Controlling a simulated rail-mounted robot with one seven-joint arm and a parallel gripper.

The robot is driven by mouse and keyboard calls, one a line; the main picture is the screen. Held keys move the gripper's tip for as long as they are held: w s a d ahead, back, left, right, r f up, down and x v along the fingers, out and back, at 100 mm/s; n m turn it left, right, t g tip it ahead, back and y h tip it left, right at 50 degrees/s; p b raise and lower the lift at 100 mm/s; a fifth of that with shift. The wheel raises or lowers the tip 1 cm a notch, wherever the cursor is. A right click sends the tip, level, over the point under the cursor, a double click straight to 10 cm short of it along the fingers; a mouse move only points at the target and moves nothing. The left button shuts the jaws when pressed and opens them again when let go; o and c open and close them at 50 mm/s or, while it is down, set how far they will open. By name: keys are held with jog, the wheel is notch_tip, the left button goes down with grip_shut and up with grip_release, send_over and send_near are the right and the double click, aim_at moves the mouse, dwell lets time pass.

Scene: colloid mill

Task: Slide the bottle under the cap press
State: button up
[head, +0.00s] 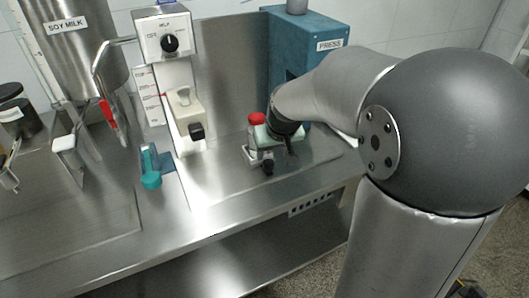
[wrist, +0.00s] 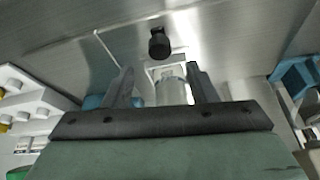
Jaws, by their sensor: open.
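A clear, pale cylinder that looks like the bottle (wrist: 170,91) stands between the two dark fingers of my gripper (wrist: 161,86) in the wrist view. The fingers are apart, with a visible gap on at least one side. In the head view my gripper (head: 260,155) is low over the steel counter, in front of the blue press (head: 335,68). The bottle is hard to make out there, and my arm covers much of the press and the space under it.
A red round top (head: 257,119) shows just behind my gripper. A black knob (wrist: 158,43) lies beyond the fingertips. The mill's white spout unit (head: 183,108) stands to the left, with a teal holder (head: 152,170) before it. The front counter strip is clear.

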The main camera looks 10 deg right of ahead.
aim_at(268, 163)
jog(key=x, duration=0.6)
jog(key=shift+w+f, duration=0.15)
jog(key=shift+f, duration=0.1)
